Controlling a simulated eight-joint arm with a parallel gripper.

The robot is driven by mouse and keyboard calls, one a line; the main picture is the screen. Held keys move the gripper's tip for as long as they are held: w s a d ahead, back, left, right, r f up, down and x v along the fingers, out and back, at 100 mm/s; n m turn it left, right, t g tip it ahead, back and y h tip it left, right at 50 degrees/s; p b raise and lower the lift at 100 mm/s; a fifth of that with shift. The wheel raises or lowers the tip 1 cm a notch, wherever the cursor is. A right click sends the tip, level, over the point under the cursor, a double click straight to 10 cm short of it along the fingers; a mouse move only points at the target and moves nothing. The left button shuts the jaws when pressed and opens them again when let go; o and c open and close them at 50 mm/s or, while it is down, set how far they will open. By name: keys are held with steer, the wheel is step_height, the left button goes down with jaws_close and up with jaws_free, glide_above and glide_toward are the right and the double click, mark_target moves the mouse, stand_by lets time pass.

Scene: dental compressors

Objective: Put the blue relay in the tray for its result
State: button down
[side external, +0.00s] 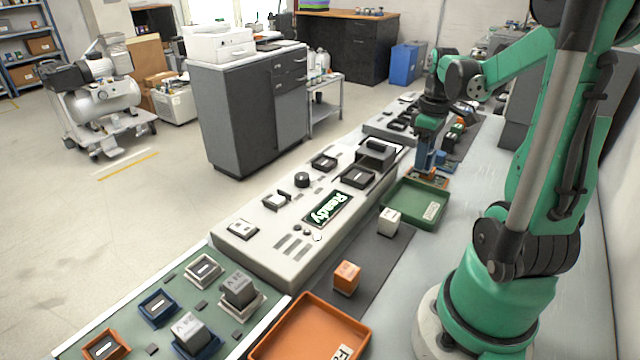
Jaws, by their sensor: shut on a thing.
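My gripper (428,160) is at the far end of the bench, pointing down, just behind the green tray (398,217). A small blue block (446,161), which looks like the blue relay, shows at its fingers and is partly hidden by them. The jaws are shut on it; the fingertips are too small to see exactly. The green tray looks empty and has a white label I cannot read. The orange tray (262,350) is at the near edge, cut off by the frame, with a label starting "Fa".
A white cube (389,222) and an orange cube (347,278) stand on the dark mat (375,262). The grey tester (262,246) shows "Ready" on its display (327,209). Grey relays (239,289) sit on the green board (130,325). Coloured blocks (457,128) stand beyond my gripper.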

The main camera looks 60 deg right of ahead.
mark_target(413, 204)
step_height(413, 204, down, 8)
steer(key=shift+f, duration=0.1)
stand_by(0.4)
steer(key=shift+f, duration=0.1)
steer(key=shift+c, duration=2.3)
jaws_free()
step_height(413, 204, up, 12)
steer(key=shift+f, duration=0.1)
steer(key=shift+w+a+r, duration=0.15)
steer(key=shift+a+r, duration=0.05)
steer(key=shift+r, duration=0.05)
steer(key=w+a+t, duration=0.3)
steer(key=w+a, duration=0.1)
steer(key=a, duration=0.7)
steer(key=w+a+t, duration=0.4)
steer(key=a, duration=0.8)
steer(key=shift+w+a, duration=0.25)
steer(key=shift+a, duration=0.05)
